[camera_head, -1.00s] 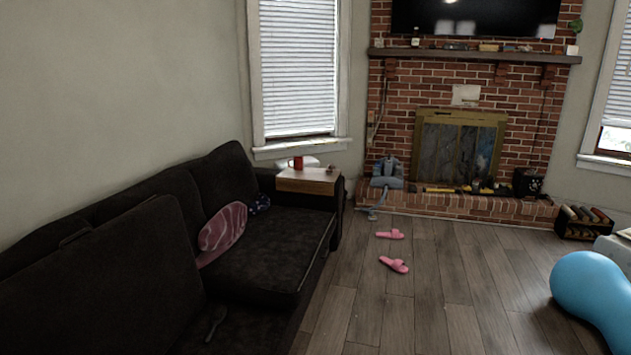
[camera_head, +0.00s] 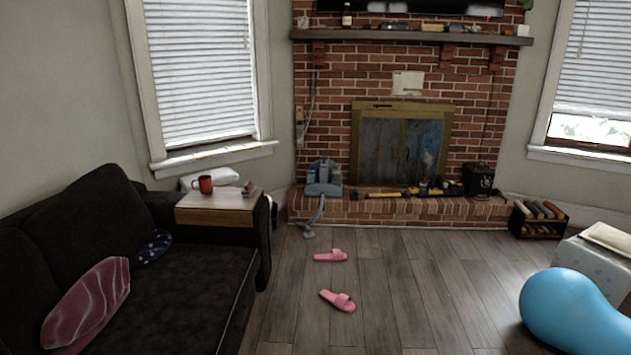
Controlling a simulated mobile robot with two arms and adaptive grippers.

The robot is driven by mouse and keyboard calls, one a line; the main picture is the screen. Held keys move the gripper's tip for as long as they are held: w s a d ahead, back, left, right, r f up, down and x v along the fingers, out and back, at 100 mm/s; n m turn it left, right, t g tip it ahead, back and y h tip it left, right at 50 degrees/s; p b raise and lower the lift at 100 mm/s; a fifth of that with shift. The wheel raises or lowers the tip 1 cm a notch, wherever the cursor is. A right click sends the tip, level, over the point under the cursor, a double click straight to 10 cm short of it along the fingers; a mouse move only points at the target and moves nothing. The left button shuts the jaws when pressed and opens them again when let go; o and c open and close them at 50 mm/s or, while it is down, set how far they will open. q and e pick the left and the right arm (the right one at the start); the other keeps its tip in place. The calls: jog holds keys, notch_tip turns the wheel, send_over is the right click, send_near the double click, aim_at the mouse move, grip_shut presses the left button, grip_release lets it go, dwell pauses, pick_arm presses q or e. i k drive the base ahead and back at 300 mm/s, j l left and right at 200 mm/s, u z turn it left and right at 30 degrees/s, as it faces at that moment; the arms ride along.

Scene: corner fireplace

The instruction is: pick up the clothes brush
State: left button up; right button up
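I cannot clearly make out a clothes brush. A small brownish object (camera_head: 249,188) sits on the right end of the wooden armrest tray (camera_head: 215,216) on the dark sofa (camera_head: 175,300); it is too small to identify. A red mug (camera_head: 204,184) stands near it on the tray. Small items also lie on the brick hearth, too small to name surely. Neither of my grippers shows in the head view.
Pink slippers (camera_head: 338,300) lie on the wooden floor (camera_head: 400,290). A blue rounded object (camera_head: 570,312) is at right, near a light box (camera_head: 590,265). A grey vacuum cleaner (camera_head: 323,180) stands on the hearth (camera_head: 400,210).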

aim_at(247, 191)
jog(key=i+u, duration=0.1)
jog(key=i, duration=0.55)
jog(key=i+l+u, duration=0.1)
jog(key=i, duration=0.6)
jog(key=i+l+u, duration=0.1)
jog(key=i, duration=0.55)
jog(key=l, duration=0.1)
